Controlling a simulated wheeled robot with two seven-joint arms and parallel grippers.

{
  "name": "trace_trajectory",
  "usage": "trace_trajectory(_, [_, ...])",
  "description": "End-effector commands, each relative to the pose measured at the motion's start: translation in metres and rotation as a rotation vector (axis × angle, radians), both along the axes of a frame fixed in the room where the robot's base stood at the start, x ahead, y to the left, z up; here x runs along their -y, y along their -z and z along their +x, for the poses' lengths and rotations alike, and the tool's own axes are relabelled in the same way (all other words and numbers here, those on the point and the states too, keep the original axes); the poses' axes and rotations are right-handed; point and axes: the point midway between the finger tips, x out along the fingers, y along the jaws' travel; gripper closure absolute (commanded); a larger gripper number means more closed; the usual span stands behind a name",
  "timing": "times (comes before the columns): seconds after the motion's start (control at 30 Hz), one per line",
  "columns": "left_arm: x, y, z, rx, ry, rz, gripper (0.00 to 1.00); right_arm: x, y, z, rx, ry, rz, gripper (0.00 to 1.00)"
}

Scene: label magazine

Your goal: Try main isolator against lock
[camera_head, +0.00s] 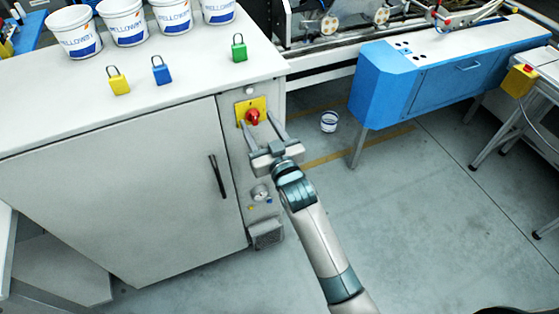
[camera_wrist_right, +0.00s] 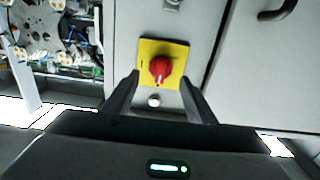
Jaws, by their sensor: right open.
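The main isolator is a red rotary knob (camera_head: 253,117) on a yellow plate (camera_head: 240,107), set on the narrow front panel of the grey cabinet. In the right wrist view the red knob (camera_wrist_right: 160,69) sits on its yellow plate (camera_wrist_right: 178,49), with a small round silver part (camera_wrist_right: 154,101) just below. My right gripper (camera_head: 262,130) is open, its two fingers pointing at the knob, one to each side. In the wrist view the fingers (camera_wrist_right: 160,90) stand apart below and beside the knob; contact cannot be told. My left gripper is out of view.
Yellow (camera_head: 119,81), blue (camera_head: 161,70) and green (camera_head: 239,48) padlocks stand on the cabinet top (camera_head: 200,75), before several white buckets (camera_head: 123,20). A gauge (camera_head: 260,192) and a black door handle (camera_head: 217,176) are nearby. A blue machine unit (camera_head: 440,75) stands right; a small bucket (camera_head: 329,122) is on the floor.

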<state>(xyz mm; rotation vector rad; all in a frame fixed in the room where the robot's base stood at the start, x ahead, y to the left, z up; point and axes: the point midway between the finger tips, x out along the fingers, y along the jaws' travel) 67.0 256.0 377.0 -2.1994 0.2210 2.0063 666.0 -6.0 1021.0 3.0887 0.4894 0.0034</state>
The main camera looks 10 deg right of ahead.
Motion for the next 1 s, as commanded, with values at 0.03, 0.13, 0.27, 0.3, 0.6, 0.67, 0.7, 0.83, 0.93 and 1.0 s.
trace_trajectory(0.03, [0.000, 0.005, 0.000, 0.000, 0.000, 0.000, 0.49, 0.003, 0.003, -0.008, -0.001, 0.000, 0.000, 0.49])
trace_trajectory(0.13, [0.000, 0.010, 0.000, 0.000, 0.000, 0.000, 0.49, 0.009, 0.004, -0.025, 0.000, 0.000, -0.001, 0.49])
trace_trajectory(0.27, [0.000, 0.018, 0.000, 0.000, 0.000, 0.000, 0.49, 0.017, 0.004, -0.050, 0.000, 0.000, -0.001, 0.49])
trace_trajectory(0.3, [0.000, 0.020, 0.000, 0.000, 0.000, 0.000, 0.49, 0.019, 0.004, -0.058, 0.000, 0.000, -0.002, 0.49])
trace_trajectory(0.6, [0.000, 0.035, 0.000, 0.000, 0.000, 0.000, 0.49, 0.037, 0.003, -0.113, -0.001, 0.000, -0.001, 0.49])
trace_trajectory(0.67, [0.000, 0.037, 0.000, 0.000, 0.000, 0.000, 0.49, 0.040, 0.003, -0.121, -0.001, 0.000, -0.001, 0.49])
trace_trajectory(0.7, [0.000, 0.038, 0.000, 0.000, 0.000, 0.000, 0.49, 0.041, 0.003, -0.125, -0.001, 0.000, -0.001, 0.49])
trace_trajectory(0.83, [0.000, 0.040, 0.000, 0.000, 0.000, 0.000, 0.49, 0.045, 0.002, -0.136, -0.002, 0.000, -0.002, 0.49])
trace_trajectory(0.93, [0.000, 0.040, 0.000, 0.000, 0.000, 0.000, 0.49, 0.046, 0.001, -0.139, 0.001, 0.000, -0.002, 0.49])
trace_trajectory(1.0, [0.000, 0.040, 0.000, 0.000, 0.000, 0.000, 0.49, 0.046, 0.000, -0.140, 0.001, 0.000, -0.002, 0.49])
